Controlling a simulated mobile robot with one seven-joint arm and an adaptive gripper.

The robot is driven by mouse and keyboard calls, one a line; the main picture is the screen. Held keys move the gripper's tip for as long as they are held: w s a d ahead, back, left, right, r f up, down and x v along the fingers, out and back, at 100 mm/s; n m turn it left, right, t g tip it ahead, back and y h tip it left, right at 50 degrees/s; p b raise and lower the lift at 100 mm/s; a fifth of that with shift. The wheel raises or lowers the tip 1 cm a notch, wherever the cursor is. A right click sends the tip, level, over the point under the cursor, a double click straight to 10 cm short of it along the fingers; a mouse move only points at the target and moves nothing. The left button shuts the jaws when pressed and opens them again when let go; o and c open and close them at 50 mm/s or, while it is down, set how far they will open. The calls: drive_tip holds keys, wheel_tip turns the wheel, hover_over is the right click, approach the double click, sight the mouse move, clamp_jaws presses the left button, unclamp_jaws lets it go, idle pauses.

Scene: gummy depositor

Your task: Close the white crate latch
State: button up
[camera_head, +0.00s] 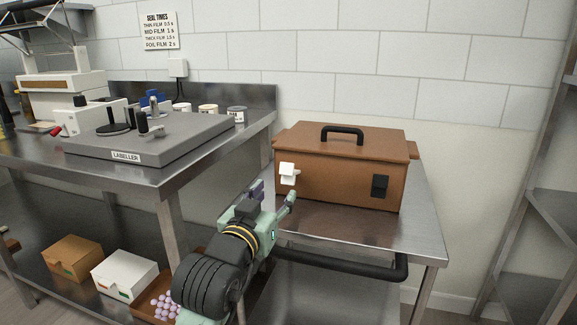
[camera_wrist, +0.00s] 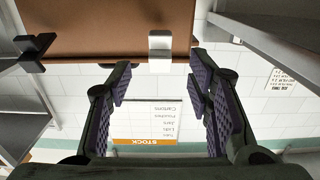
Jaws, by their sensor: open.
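A brown crate (camera_head: 345,165) with a black top handle stands on a steel cart. The white latch (camera_head: 288,173) is on the left of its front face, and the black latch (camera_head: 380,186) is on the right. The white latch seems to stick out from the face; its exact angle is unclear. My gripper (camera_head: 274,194) is in front of the crate, lower than the white latch and slightly left of it. In the wrist view, my gripper (camera_wrist: 160,92) is open and empty, with the white latch (camera_wrist: 160,50) just beyond and between the fingertips, apparently untouched.
The labeller bench (camera_head: 150,145) stands close on the left. The cart's black push bar (camera_head: 345,265) runs below and right of my gripper. A shelf rack (camera_head: 530,200) is at the right. The cart top (camera_head: 415,225) is bare around the crate.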

sight(288, 176)
drive_tip(key=p+x, duration=0.1)
drive_tip(key=x, duration=0.9)
clamp_jaws()
idle(0.4)
